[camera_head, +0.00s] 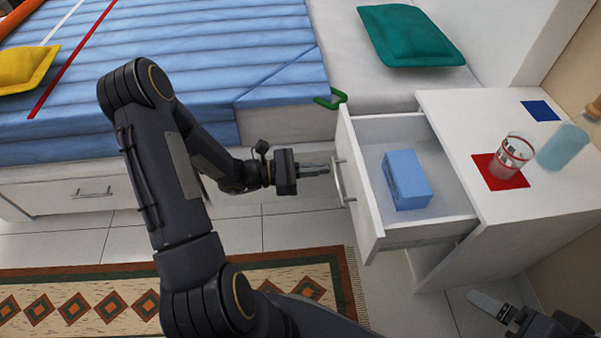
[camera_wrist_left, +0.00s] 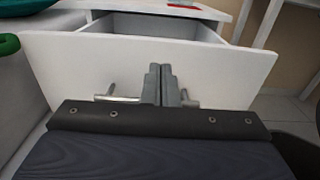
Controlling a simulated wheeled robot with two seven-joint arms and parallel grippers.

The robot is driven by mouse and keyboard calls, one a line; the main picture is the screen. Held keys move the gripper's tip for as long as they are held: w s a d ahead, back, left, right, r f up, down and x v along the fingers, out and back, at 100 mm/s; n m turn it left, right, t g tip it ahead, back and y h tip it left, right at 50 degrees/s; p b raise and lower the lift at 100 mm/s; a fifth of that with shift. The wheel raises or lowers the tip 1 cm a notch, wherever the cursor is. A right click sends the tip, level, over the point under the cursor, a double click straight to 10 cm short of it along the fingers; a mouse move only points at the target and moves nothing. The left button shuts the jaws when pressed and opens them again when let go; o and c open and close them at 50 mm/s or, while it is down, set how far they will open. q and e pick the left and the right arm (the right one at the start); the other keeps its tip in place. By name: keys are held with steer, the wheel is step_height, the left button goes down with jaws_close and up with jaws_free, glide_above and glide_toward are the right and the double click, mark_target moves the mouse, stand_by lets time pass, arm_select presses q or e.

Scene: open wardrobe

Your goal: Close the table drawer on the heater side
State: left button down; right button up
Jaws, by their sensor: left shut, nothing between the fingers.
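The white table drawer (camera_head: 368,206) is pulled open from the white table (camera_head: 477,124) in the head view. A blue box (camera_head: 407,180) lies inside it. A metal bar handle (camera_head: 343,181) is on the drawer front. My left gripper (camera_head: 327,170) is shut and empty, with its fingertips at the drawer front beside the handle. In the left wrist view the fingers (camera_wrist_left: 168,84) point at the drawer front (camera_wrist_left: 130,62), with parts of the handle showing on both sides. I cannot tell whether they touch it. My right gripper (camera_head: 492,306) shows partly at the lower right.
On the table top are a glass (camera_head: 514,152) on a red mat (camera_head: 492,177), a pale blue see-through object (camera_head: 562,147) and a dark blue mat (camera_head: 541,110). A bed with blue bedding (camera_head: 240,50) stands to the left. A patterned rug (camera_head: 100,290) covers the near floor.

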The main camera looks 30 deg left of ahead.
mark_target(356, 166)
arm_select(q)
steer(key=b+x, duration=0.1)
steer(key=x, duration=0.5)
steer(key=shift+w+d+b, duration=0.15)
steer(key=shift+b, duration=0.25)
arm_select(e)
step_height(356, 166, down, 2)
steer(key=shift+f, duration=0.1)
arm_select(q)
steer(key=shift+d, duration=0.1)
